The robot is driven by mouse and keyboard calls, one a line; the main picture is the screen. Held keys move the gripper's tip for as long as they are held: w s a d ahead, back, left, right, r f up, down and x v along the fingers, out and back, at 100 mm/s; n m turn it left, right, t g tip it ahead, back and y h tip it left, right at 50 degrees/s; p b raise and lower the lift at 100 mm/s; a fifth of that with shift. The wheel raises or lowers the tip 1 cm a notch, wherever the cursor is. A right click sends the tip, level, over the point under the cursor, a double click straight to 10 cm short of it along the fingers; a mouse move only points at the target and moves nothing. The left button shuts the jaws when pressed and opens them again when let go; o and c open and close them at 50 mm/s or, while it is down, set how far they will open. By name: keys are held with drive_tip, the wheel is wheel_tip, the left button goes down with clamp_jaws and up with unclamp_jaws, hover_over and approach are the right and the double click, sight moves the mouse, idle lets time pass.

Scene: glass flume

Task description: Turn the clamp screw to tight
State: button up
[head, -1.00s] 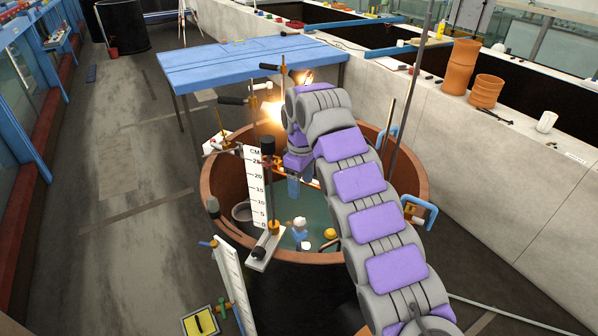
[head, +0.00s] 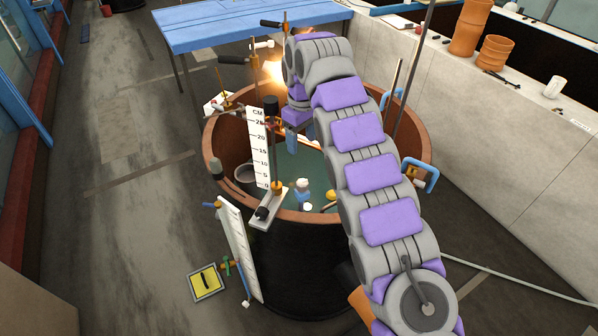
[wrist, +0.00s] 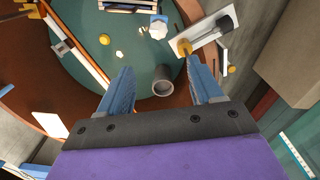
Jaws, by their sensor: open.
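A gauge stand (head: 272,207) sits at the near left rim of a round brown tank (head: 290,212). It has a white base, a brass rod, a black knob (head: 271,104) and a white centimetre scale (head: 258,150). A small black knob (head: 262,213) shows on its base. I cannot tell which part is the clamp screw. My gripper (head: 291,143) hangs over the tank, right of the scale. In the wrist view my gripper (wrist: 160,66) is open, with nothing between its fingers. A white plate (wrist: 212,30) with a dark cylinder lies beyond the right fingertip.
A grey cup (wrist: 163,80) and small pale pieces lie inside the tank. A brass rod with black-handled clamps (head: 255,65) stands behind it. A white gauge board (head: 238,250) leans in front, near a yellow pad (head: 206,281).

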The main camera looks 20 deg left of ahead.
sight(302, 183)
wheel_tip(302, 183, down, 16)
drive_tip(key=shift+d+r+b, duration=0.15)
drive_tip(key=shift+b, duration=0.5)
drive_tip(key=shift+d+f, duration=0.15)
drive_tip(key=shift+f, duration=0.5)
drive_tip(key=c, duration=1)
drive_tip(key=shift+c, duration=0.2)
drive_tip(key=shift+n, duration=0.5)
